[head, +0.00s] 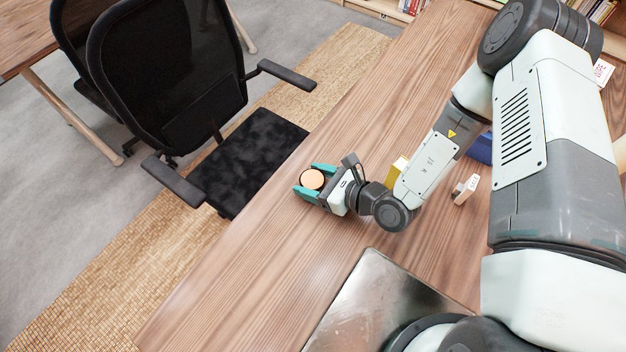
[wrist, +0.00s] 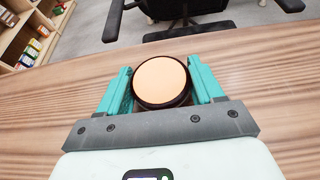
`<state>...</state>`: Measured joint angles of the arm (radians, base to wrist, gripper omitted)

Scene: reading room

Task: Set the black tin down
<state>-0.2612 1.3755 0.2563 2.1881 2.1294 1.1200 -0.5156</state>
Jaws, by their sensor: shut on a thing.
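The black tin (wrist: 162,82) is round and dark-sided with a flat pale orange top. It sits between the teal fingers of my gripper (wrist: 161,88), which is shut on it. In the head view the tin (head: 312,180) shows in my gripper (head: 314,182), over the far-left edge area of the wooden table (head: 240,260). The tin looks upright. I cannot tell whether its underside touches the table. Its lower part is mostly hidden by the fingers.
A black office chair (head: 255,150) stands just beyond the table edge. A metal plate (head: 370,300) lies at the table's front. A yellow thing (head: 396,170), a small block (head: 466,190) and a blue thing (head: 481,149) are near my arm. Bare table lies left of the plate.

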